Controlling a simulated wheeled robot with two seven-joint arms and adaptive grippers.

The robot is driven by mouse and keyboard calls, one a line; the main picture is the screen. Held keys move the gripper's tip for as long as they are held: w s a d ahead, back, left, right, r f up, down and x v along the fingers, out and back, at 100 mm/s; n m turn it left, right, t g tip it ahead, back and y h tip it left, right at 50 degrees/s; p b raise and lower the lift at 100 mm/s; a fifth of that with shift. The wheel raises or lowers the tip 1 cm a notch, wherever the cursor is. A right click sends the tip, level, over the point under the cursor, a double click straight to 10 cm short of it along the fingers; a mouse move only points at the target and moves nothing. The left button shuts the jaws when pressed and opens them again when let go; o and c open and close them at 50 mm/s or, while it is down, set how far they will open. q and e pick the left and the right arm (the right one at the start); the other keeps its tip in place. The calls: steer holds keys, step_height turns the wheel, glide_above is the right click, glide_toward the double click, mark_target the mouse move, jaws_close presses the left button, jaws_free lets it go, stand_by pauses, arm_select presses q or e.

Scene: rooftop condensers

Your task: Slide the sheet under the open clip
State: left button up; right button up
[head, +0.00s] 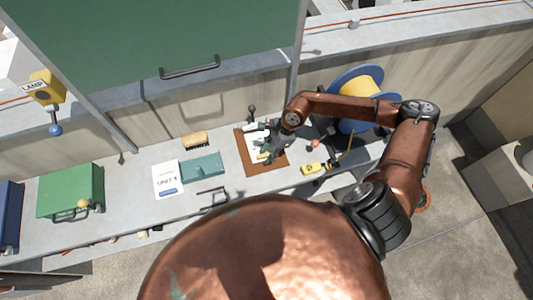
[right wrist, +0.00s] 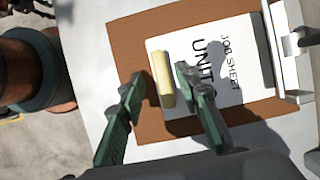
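A brown clipboard (head: 248,160) lies on the grey bench, and it fills the middle of the right wrist view (right wrist: 128,38). A white sheet printed "JOB SHEET" and "UNIT" (right wrist: 235,85) lies on it, with a yellow bar (right wrist: 162,79) standing on the sheet. The pale metal clip (right wrist: 287,45) is at the board's right end in that view; the sheet's edge is close to it, and I cannot tell whether it is under. My right gripper (right wrist: 158,76) is open, its green fingers on either side of the bar, with gaps visible. My left gripper is not in view.
Left of the clipboard are a brush (head: 195,139), a teal case (head: 203,167) and a white "UNIT 1" card (head: 167,178). A yellow tool (head: 312,168) lies to the right, near a blue and yellow reel (head: 358,82). A green box (head: 70,190) stands far left.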

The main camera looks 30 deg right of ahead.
steer(key=v, duration=1.2)
steer(key=shift+d+f, duration=0.1)
